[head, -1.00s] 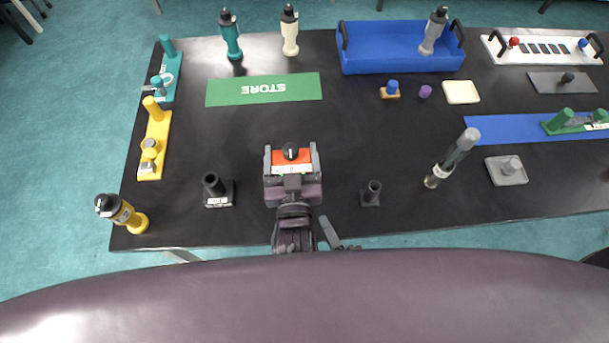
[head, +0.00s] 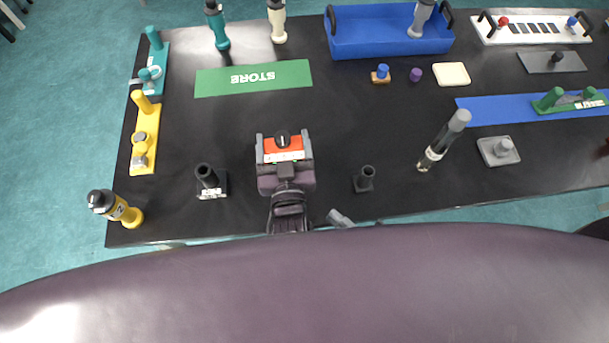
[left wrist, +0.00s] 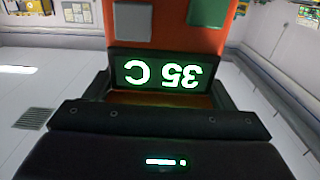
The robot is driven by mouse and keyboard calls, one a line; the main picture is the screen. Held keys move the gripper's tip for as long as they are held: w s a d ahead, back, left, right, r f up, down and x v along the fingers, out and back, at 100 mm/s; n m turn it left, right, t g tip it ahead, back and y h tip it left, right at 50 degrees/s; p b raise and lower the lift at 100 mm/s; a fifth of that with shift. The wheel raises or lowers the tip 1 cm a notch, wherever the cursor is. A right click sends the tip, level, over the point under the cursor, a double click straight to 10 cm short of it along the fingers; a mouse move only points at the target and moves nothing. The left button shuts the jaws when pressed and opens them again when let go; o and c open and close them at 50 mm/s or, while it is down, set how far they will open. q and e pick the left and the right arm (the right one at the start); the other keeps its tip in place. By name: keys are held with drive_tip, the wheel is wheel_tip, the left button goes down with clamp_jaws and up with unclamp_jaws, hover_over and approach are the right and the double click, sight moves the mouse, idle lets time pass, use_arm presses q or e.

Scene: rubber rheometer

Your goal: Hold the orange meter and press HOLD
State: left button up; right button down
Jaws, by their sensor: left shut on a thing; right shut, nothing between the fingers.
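The orange meter (head: 283,153) has a black dial on top. My left gripper (head: 285,158) is shut on it, with a finger on each side, over the near middle of the table. In the left wrist view the orange meter (left wrist: 170,30) fills the upper middle. Its lit screen (left wrist: 158,73) reads "35 C" upside down.
Black holders stand left (head: 210,182) and right (head: 364,179) of the meter. A green STORE mat (head: 215,82) and blue tray (head: 385,43) lie behind. The table between is clear.

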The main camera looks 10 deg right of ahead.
drive_tip(key=n, duration=0.5)
drive_tip(key=d+n+g+y, duration=0.1)
drive_tip(key=n, duration=0.2)
drive_tip(key=shift+s+r+n, duration=0.15)
drive_tip(key=shift+s+n, duration=0.15)
drive_tip(key=shift+a, duration=0.1)
drive_tip(key=w+d+x, duration=0.2)
drive_tip(key=x, duration=1)
drive_tip(key=shift+w+a, duration=0.25)
drive_tip(key=shift+a, duration=0.05)
